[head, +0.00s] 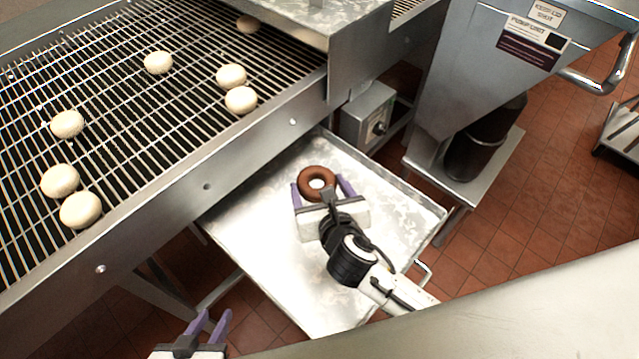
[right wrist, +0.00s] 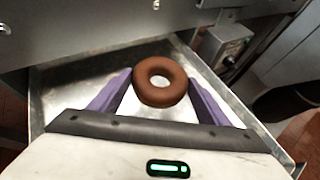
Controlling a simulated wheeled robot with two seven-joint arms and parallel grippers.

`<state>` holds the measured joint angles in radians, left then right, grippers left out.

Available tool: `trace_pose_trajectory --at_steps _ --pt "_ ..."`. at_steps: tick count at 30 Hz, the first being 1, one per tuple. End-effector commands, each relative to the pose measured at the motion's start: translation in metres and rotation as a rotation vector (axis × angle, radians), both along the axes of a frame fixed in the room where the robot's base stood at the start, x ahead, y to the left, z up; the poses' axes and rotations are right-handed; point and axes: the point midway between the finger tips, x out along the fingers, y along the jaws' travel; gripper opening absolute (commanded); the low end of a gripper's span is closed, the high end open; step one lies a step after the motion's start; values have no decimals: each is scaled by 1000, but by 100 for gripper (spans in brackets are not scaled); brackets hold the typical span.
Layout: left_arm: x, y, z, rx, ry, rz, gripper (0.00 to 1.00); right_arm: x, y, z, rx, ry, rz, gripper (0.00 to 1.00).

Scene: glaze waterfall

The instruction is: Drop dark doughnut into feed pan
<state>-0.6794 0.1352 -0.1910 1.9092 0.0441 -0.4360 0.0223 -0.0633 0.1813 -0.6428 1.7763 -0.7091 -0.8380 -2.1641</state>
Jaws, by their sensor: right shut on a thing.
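A dark brown ring doughnut (head: 317,172) is held between the purple fingertips of my right gripper (head: 320,186). In the right wrist view the doughnut (right wrist: 160,98) sits between the finger ends, its hole facing up. The shallow metal feed pan (head: 258,225) lies below it, beside the conveyor. The doughnut and gripper are over the pan's upper middle; how high above it is hard to tell. The pan looks empty, with its middle hidden by my right arm. My left gripper (head: 211,322) is at the bottom edge, empty, its fingers apart.
A wire conveyor (head: 120,110) on the left carries several pale dough rounds (head: 158,62). Its metal side rail (head: 205,187) borders the pan. A control box (head: 368,115) stands behind the pan, and a hopper machine (head: 470,80) is at right. Red tile floor shows around.

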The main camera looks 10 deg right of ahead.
Motion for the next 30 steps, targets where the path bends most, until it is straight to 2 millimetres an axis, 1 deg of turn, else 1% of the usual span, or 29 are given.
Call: trace_pose_trajectory --at_steps 1,5,6,11,12,15,18,26,27,29,30 --pt "1 0 -5 -1 -3 0 31 0 0 -7 0 1 -1 48" --pt "1 0 -17 -1 -4 0 31 0 0 -22 -1 2 -2 48" --pt "1 0 -24 -1 -4 0 31 0 0 -27 0 1 -1 48" --pt "0 0 -47 0 -2 0 31 0 0 -43 0 1 0 48" --pt "-1 0 -54 0 1 0 31 0 0 -47 0 1 0 48" --pt "-3 0 -65 3 9 -4 31 0 0 -53 0 0 -1 48" --pt "-4 -2 -69 4 11 -7 31 0 0 -56 0 0 -1 48" --pt "-2 -5 -62 -1 2 -10 31 0 0 -54 0 1 -1 48" --pt "-1 -5 -61 -2 0 -11 31 0 0 -54 0 1 -1 73" --pt "-1 -5 -61 -2 -1 -10 31 0 0 -54 0 1 -1 83" --pt "-1 -5 -61 -2 -1 -10 31 0 0 -54 0 1 -1 90"
